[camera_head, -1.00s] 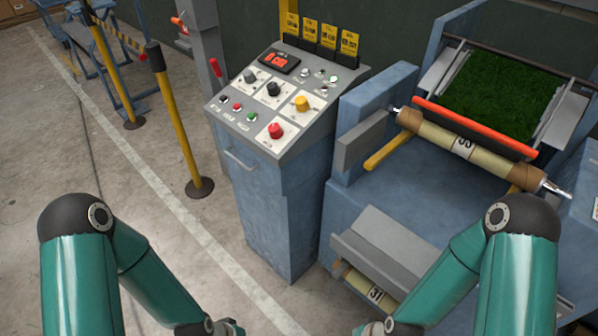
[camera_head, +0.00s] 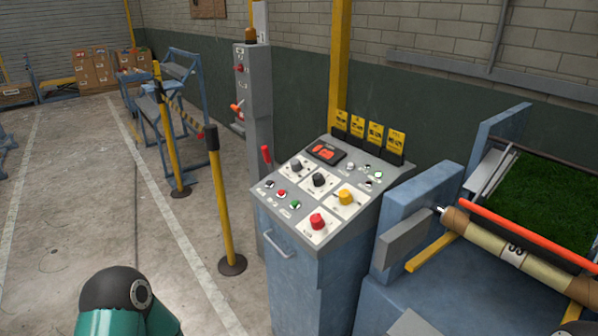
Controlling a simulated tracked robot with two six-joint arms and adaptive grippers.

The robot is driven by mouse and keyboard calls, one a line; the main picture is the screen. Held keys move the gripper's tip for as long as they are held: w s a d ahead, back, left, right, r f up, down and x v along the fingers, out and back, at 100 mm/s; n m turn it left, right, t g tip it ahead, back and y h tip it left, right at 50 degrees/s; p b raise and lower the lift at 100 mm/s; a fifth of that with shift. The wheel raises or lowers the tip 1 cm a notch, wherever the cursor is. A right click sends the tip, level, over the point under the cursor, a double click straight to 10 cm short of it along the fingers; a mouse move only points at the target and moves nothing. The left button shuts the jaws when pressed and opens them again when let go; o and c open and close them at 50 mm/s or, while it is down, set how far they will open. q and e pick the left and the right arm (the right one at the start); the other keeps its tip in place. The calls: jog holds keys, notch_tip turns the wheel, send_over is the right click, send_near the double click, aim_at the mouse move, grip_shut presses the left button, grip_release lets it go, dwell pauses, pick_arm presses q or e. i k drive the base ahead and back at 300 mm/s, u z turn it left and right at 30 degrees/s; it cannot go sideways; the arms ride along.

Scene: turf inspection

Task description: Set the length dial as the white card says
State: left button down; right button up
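The control console (camera_head: 300,262) stands in the middle of the head view, with a sloped grey panel on top. The panel carries a grey dial (camera_head: 297,165), a black dial (camera_head: 319,180), a yellow dial (camera_head: 346,196) and a red knob (camera_head: 317,221), each on a white plate. Their lettering is too small to read, so I cannot tell which is the length dial. A dark display (camera_head: 326,152) shows red digits I cannot read. No white card can be made out. My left arm shows only at the bottom edge; both grippers are out of view.
Several yellow cards (camera_head: 368,133) stand along the panel's back edge. A machine with a roll (camera_head: 512,252) and green turf (camera_head: 549,206) is on the right. A yellow post (camera_head: 222,205) stands left of the console. Open concrete floor (camera_head: 90,220) lies at left.

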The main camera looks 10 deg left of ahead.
aim_at(297, 166)
jog(key=k, duration=1.3)
jog(key=u, duration=0.4)
jog(key=i, duration=0.7)
jog(key=u, duration=1)
jog(key=i, duration=1.35)
jog(key=z, duration=0.45)
jog(key=i, duration=0.95)
jog(key=z, duration=0.65)
jog(key=k, duration=0.9)
jog(key=z, duration=0.2)
jog(key=i, duration=0.45)
